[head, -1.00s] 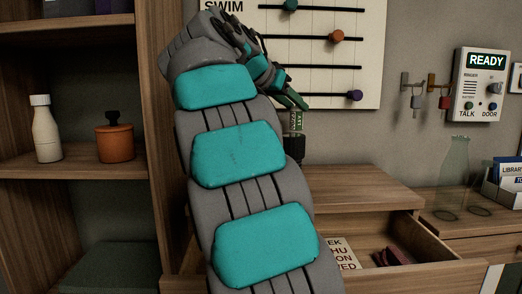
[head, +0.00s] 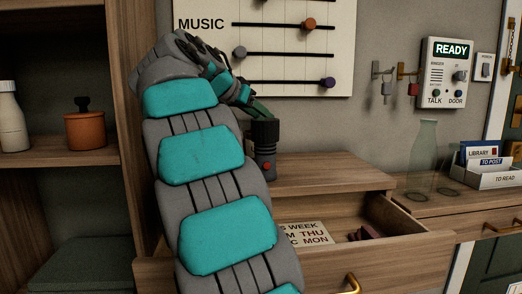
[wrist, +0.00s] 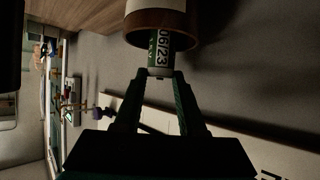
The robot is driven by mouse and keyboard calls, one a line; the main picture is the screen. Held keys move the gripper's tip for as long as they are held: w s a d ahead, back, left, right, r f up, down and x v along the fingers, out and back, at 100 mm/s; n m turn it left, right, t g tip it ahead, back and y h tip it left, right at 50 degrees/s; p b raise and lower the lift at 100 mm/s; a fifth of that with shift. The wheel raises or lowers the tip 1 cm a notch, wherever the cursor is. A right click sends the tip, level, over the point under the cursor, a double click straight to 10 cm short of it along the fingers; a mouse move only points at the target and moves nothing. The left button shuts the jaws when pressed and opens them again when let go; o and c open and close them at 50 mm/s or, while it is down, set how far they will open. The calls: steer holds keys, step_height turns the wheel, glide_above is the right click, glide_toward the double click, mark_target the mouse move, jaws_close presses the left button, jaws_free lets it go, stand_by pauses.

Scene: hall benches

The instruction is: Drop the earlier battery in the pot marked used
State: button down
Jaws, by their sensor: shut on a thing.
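My gripper (head: 259,113) is at the end of my raised arm in the head view, just above a dark cylinder with a red spot (head: 265,150). In the wrist view my gripper (wrist: 160,77) is shut on the end of a battery (wrist: 160,55) with a pale and green label reading 06/23. The battery's far end overlaps a round brown and white vessel (wrist: 160,19). I cannot tell whether it is inside the vessel or in front of it. No "used" marking is readable. The battery is hidden in the head view, and I see no second battery.
An open drawer (head: 420,246) below holds a printed card (head: 303,233). A clear glass vessel (head: 423,150) and a letter tray (head: 490,180) stand on the right. An orange pot (head: 85,130) and a white bottle (head: 11,120) stand on the left shelf.

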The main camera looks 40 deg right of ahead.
steer(key=shift+c, duration=2)
jaws_free()
steer(key=shift+a+r, duration=0.1)
steer(key=v, duration=0.7)
steer(key=shift+a, duration=0.3)
steer(key=shift+s, duration=0.15)
